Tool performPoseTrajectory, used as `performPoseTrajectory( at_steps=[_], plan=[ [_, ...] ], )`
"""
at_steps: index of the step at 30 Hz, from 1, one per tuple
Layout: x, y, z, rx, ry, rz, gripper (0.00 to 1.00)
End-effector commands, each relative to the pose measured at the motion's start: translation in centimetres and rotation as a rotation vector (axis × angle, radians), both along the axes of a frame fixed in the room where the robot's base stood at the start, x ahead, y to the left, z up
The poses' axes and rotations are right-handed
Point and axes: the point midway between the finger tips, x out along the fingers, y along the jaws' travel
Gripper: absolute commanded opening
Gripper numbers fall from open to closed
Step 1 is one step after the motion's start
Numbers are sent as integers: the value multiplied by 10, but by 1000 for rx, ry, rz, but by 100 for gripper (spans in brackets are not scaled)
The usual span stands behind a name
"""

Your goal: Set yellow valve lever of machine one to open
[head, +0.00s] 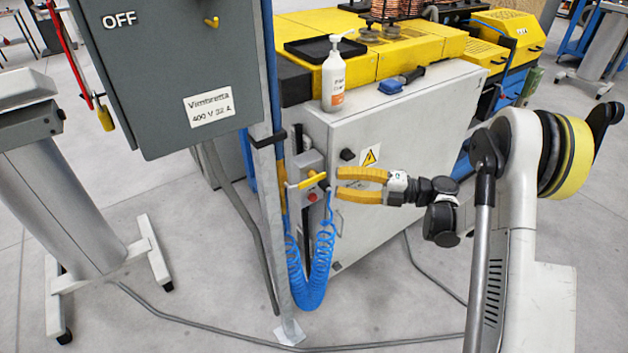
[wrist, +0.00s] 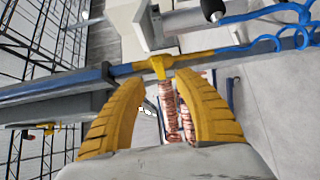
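The yellow valve lever (head: 306,181) sits on the front of machine one, beside a small grey box with a red button. In the wrist view the yellow lever (wrist: 158,66) shows just beyond my fingertips, roughly centred between them. My gripper (head: 338,183) comes from the right, with its two yellow fingers apart and nothing held. It also shows in the wrist view (wrist: 160,80), open around the line to the lever. A small gap seems to remain between fingertips and lever; contact cannot be told.
A grey cabinet marked OFF (head: 165,70) and its upright post (head: 270,210) stand left of the lever. A coiled blue hose (head: 312,270) hangs below it. A white pump bottle (head: 334,80) stands on the machine's edge. Grey cables lie on the floor.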

Motion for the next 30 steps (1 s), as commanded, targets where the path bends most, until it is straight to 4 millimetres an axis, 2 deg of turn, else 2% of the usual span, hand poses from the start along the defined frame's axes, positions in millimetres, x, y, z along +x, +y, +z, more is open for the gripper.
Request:
performPoseTrajectory(
  at_steps=[3, 9, 15, 22, 23, 24, 26, 27, 30],
  plan=[
    [4, 26, -2, 1, 0, 3, 38],
    [11, 57, -1, 1, 0, 0, 38],
    [14, 69, 1, 2, 0, -2, 38],
    [14, 69, 1, 2, 0, -3, 38],
    [14, 69, 1, 2, 0, -3, 34],
    [14, 69, 1, 2, 0, -2, 21],
    [14, 69, 1, 2, 0, -2, 3],
    [14, 69, 1, 2, 0, -2, 0],
    [14, 69, 1, 2, 0, -2, 0]
  ],
)
